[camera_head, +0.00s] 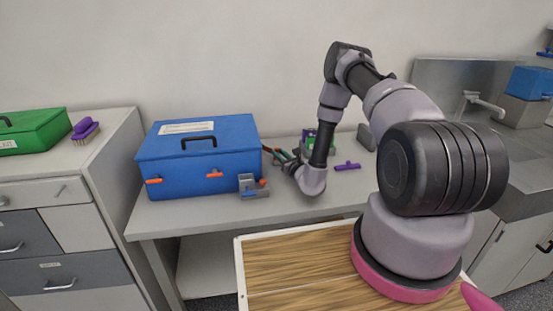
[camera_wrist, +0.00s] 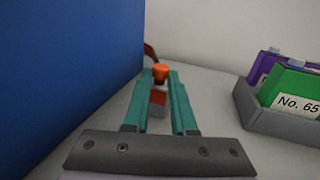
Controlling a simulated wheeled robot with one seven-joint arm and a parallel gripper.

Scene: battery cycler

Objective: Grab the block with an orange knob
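The block with an orange knob (camera_wrist: 160,74) shows in the wrist view between the far ends of my gripper's teal fingers. A grey and orange-red part (camera_wrist: 158,98) shows below the knob, in the gap between the fingers. My gripper (camera_wrist: 161,82) is open around it; I cannot tell whether the fingers touch it. In the head view my gripper (camera_head: 279,155) is low over the table, just right of the blue box, and the block there is mostly hidden.
The blue box (camera_head: 200,160) stands close on the left of my gripper, also in the wrist view (camera_wrist: 65,70). A grey holder (camera_wrist: 262,118) with purple and green cards is at right. A purple tool (camera_head: 347,166) lies on the table (camera_head: 190,218). A wall is behind.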

